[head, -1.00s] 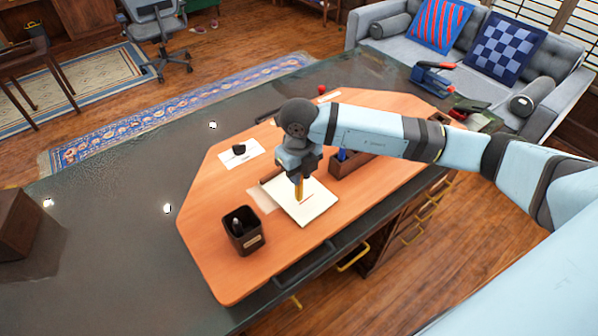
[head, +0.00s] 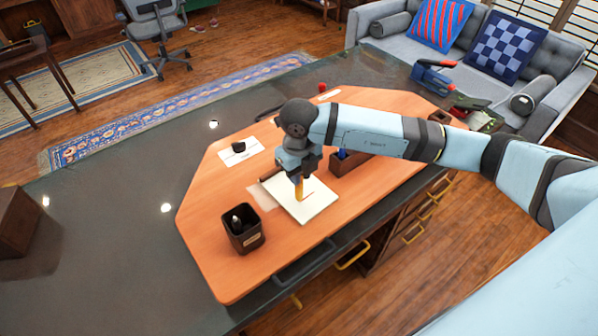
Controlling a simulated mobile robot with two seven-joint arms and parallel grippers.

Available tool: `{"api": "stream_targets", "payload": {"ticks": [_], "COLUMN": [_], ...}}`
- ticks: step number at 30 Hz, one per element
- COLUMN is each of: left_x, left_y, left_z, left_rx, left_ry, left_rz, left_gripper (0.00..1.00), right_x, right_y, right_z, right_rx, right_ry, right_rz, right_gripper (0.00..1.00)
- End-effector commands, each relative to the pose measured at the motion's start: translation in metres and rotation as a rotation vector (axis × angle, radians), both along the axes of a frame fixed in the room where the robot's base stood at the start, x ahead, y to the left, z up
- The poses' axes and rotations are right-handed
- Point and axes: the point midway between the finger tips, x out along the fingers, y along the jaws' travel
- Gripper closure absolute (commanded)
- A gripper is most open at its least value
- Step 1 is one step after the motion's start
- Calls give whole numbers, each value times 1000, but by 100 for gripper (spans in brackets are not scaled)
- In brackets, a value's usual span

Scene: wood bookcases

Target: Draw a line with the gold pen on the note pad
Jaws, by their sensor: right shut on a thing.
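The white note pad (head: 316,208) lies on the orange desk board. My right gripper (head: 298,174) is above the pad, shut on the gold pen (head: 299,189). The pen points down, and its lower end is at or just over the pad's surface; I cannot tell if it touches. A short thin brown line shows on the pad beside the pen. The gripper's fingers are small and partly hidden by the wrist. My left gripper is not in view.
A dark pen cup (head: 244,230) stands left of the pad. A wooden box (head: 352,162) with a blue item stands right of it. A white card with a dark object (head: 239,148) lies behind. The dark counter at left is mostly clear.

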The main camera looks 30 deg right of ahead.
Motion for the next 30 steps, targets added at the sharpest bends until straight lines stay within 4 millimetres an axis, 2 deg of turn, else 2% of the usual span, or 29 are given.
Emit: {"api": "stream_targets", "payload": {"ticks": [10, 30], "left_x": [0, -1], "left_y": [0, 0], "left_z": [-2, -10], "left_rx": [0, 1], "left_ry": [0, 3], "left_rz": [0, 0], "left_gripper": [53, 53], "right_x": [0, 4], "right_y": [-1, -19], "right_z": [-2, -2], "right_rx": [0, -1], "right_ry": [0, -1], "right_rz": [0, -1], "right_gripper": [100, 100]}}
